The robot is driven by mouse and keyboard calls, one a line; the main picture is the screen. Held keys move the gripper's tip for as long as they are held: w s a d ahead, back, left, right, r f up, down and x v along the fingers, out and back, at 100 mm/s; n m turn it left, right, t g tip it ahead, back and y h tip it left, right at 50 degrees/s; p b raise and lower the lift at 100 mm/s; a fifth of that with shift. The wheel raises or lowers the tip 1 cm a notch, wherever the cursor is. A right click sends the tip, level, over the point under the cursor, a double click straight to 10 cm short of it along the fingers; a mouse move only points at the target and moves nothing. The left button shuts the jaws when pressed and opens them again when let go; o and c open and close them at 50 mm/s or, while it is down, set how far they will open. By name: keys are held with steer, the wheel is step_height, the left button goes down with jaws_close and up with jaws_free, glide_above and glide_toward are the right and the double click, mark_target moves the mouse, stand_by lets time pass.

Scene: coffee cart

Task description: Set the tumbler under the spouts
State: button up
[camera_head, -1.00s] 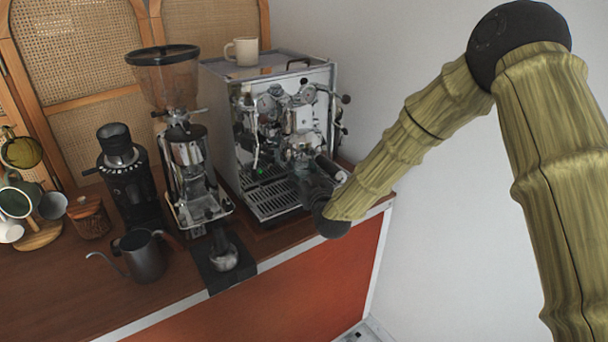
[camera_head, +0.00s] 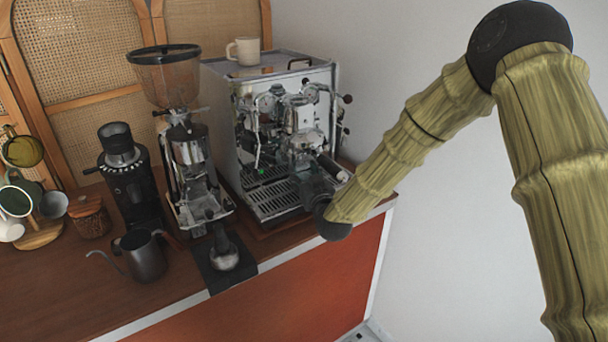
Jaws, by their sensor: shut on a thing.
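The espresso machine (camera_head: 225,125) stands at the back right of the counter. Its front carries the group head with the spouts, and a slatted drip tray (camera_head: 272,201) lies below. My gripper (camera_head: 300,168) is in front of the machine's right half, above the right part of the drip tray, at the spout area. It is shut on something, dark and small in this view. I cannot make out the tumbler clearly; my gripper and wrist cover that spot. Whether it touches the tray cannot be told.
A grinder with a hopper (camera_head: 167,80) stands left of the machine, with a second black grinder (camera_head: 128,180) beside it. A tamper (camera_head: 224,257) sits on a black mat at the counter's front edge. A grey kettle (camera_head: 142,258) and a mug stand are further left. A cream mug (camera_head: 246,51) tops the machine.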

steer(key=o, duration=1.2)
steer(key=v, duration=1.2)
steer(key=s+d+f+m+g+h, duration=0.1)
steer(key=s+d+f+g, duration=0.3)
steer(key=f, duration=0.5)
steer(key=s+d+f+g+h, duration=0.1)
steer(key=s+d+f, duration=0.1)
steer(key=s+f, duration=0.65)
steer(key=s+d+f+m+g+h, duration=0.1)
steer(key=s+d+f+g, duration=0.25)
steer(key=f, duration=0.75)
steer(key=s+d+f+m+g+h, duration=0.1)
steer(key=s+d+f, duration=0.3)
steer(key=s, duration=0.5)
steer(key=s+d+f+g+h, duration=0.1)
steer(key=s+d+f+g, duration=0.3)
steer(key=s, duration=0.6)
steer(key=s+d+f+m+g+h, duration=0.1)
steer(key=s+d+f+g, duration=0.2)
steer(key=s, duration=0.7)
steer(key=shift+s+d+f+m, duration=0.1)
steer(key=shift+d+f+m, duration=0.2)
steer(key=shift+d+f, duration=0.4)
